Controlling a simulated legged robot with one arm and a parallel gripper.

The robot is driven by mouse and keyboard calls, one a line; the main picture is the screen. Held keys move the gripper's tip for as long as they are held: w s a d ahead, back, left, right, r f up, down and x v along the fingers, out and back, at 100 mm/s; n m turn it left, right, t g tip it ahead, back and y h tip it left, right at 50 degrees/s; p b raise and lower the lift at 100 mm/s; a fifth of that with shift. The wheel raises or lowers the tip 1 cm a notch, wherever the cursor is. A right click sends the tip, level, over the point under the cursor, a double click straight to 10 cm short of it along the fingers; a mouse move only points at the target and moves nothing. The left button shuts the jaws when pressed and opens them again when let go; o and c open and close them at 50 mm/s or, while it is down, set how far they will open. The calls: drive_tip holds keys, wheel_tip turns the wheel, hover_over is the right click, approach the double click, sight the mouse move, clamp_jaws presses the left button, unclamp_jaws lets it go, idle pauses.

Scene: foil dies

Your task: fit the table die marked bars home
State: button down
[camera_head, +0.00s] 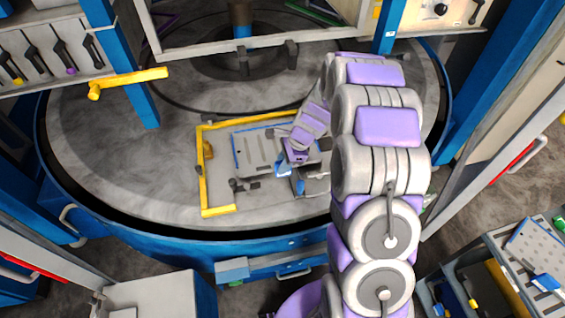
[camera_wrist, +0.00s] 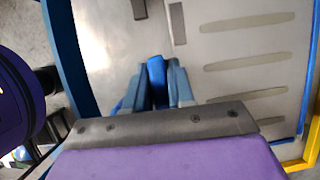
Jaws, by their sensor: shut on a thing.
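The die (camera_head: 257,150) is a grey metal plate with blue edging, lying on the round table inside a yellow bracket (camera_head: 202,185). In the wrist view the plate (camera_wrist: 245,85) carries several long pale bars. In the head view a gap shows between its left edge and the bracket's left bar. My gripper (camera_head: 284,168) reaches down at the plate's front right part. In the wrist view my gripper (camera_wrist: 157,88) is shut on a blue handle (camera_wrist: 157,70) beside the bars. The arm hides the plate's right side.
A dark clamp (camera_head: 240,185) stands at the front of the bracket, and a brownish block (camera_head: 208,150) at its left bar. The round table (camera_head: 110,150) is bare at left. A blue post (camera_head: 130,65) rises at the left. A cart at lower right holds another plate (camera_head: 535,248).

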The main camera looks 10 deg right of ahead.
drive_tip(key=shift+f, duration=1.5)
drive_tip(key=c, duration=0.9)
unclamp_jaws()
drive_tip(key=p+v, duration=0.1)
drive_tip(key=v, duration=1.6)
drive_tip(key=shift+d+r, duration=0.1)
drive_tip(key=shift+d, duration=0.05)
drive_tip(key=s+a+n+h+b, duration=0.1)
drive_tip(key=s+n, duration=0.5)
drive_tip(key=s, duration=0.6)
drive_tip(key=s+a+n+g+h+b, duration=0.1)
drive_tip(key=s+n, duration=0.5)
drive_tip(key=s, duration=0.6)
drive_tip(key=s+a+n+g+h+b, duration=0.1)
drive_tip(key=s+a+n+b, duration=0.3)
drive_tip(key=s, duration=0.8)
drive_tip(key=shift+a+n+h+b, duration=0.35)
drive_tip(key=shift+n+h+b, duration=0.55)
drive_tip(key=shift+b, duration=0.35)
